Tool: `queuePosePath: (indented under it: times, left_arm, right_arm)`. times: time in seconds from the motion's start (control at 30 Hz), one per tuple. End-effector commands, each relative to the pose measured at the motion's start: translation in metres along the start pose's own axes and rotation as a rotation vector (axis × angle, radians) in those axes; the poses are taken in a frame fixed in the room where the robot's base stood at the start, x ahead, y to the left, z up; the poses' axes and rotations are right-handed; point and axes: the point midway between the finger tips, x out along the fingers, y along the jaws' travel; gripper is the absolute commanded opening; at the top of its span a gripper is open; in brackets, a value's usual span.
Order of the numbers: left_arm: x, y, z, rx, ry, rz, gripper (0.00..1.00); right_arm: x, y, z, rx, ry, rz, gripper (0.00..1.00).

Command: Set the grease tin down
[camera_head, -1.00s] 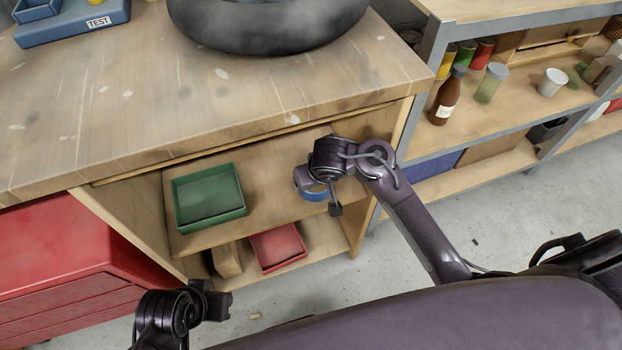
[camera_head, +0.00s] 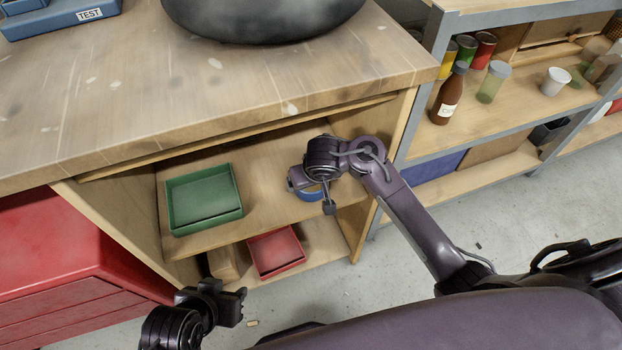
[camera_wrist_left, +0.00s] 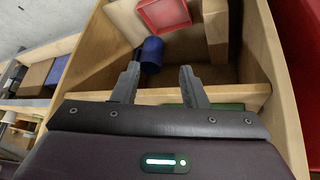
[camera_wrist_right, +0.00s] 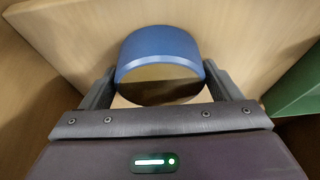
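The grease tin appears to be the short blue round object (camera_wrist_right: 160,45) between the fingers of my right gripper (camera_wrist_right: 157,72). The fingers lie close along both its sides and look shut on it. In the head view the blue side of the tin (camera_head: 311,194) shows under my right gripper (camera_head: 326,190), at the upper shelf (camera_head: 268,185) of the bench, right of the green tray (camera_head: 204,198). I cannot tell whether its underside touches the board. My left gripper (camera_wrist_left: 158,75) is open and empty, outside the bench's left front; it also shows in the head view (camera_head: 238,305).
A red tray (camera_head: 276,252) stands on the lower shelf. A blue cylinder (camera_wrist_left: 152,55) and a wooden block (camera_wrist_left: 215,30) are there too. The bench's side panel (camera_head: 362,225) is close right of my right gripper. Upper-shelf board is bare between tin and green tray.

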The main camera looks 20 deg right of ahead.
Motion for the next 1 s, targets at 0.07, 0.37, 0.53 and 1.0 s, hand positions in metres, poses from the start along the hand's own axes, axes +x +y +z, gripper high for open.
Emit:
queuePosePath:
  times: [0.07,0.37,0.53,1.0]
  left_arm:
    - [0.0,0.0,0.0,0.0,-0.001,0.0,0.39]
    - [-0.001,0.0,0.0,0.0,-0.001,0.0,0.39]
    - [-0.009,-0.007,0.004,-0.012,-0.063,-0.017,0.39]
    - [-0.034,-0.058,0.048,-0.133,-0.442,-0.116,0.39]
  right_arm:
    - [0.0,0.0,0.0,0.0,0.0,0.0,0.95]
    - [-0.001,0.0,-0.001,0.0,0.0,0.0,0.97]
    - [-0.018,-0.001,-0.003,0.001,0.0,-0.003,0.97]
    - [-0.11,-0.001,-0.002,0.001,-0.001,-0.002,0.97]
